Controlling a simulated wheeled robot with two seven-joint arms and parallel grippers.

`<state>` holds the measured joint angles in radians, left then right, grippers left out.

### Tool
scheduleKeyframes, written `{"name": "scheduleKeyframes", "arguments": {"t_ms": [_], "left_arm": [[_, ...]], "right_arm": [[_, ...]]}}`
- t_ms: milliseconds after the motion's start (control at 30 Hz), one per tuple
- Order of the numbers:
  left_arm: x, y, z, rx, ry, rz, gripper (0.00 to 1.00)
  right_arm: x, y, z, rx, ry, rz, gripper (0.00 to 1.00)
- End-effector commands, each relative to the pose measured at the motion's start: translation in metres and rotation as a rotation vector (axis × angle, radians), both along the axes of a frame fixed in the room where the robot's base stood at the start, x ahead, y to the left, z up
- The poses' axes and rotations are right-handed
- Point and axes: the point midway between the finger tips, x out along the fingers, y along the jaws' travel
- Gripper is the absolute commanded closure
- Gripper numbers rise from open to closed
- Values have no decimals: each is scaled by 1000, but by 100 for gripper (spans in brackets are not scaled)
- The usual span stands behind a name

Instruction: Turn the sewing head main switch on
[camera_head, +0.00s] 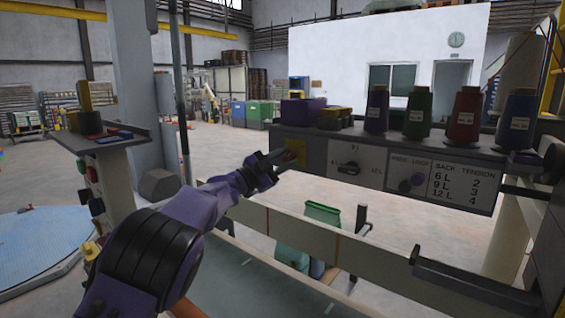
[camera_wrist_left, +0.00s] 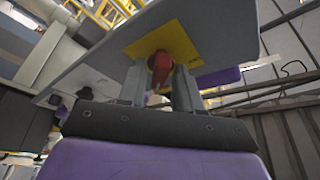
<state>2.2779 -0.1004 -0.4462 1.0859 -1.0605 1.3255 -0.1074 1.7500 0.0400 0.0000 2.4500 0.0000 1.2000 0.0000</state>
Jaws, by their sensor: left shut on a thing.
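The main switch is a red rotary knob (camera_wrist_left: 161,67) on a yellow square plate (camera_wrist_left: 178,38), at the left end of the grey control panel. My left gripper (camera_head: 280,155) reaches the panel from the left. In the left wrist view, the two fingers of my left gripper (camera_wrist_left: 159,82) stand one on each side of the knob and are shut on it. My right gripper is in neither view.
Several thread cones, including a green one (camera_head: 418,112), stand on top. A pale rail (camera_head: 295,231) and a green sack (camera_head: 322,213) lie below.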

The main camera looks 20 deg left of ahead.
Motion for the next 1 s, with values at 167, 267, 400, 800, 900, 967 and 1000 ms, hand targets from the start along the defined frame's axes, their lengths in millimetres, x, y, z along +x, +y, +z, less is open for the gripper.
{"name": "scheduleKeyframes", "arguments": {"t_ms": [167,267,400,800,900,967,1000], "left_arm": [[0,1,-2,11,0,1,97],[0,1,-2,11,0,1,97],[0,1,-2,11,0,2,97],[-2,2,-2,8,-1,1,57],[-12,10,-7,8,-2,2,57],[-22,17,-12,7,0,2,57],[-29,24,-15,7,-1,3,57]], "right_arm": [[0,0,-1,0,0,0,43],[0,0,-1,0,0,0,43],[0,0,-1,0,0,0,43],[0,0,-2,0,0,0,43],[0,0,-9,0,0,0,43],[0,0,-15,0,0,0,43],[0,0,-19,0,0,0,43]]}}
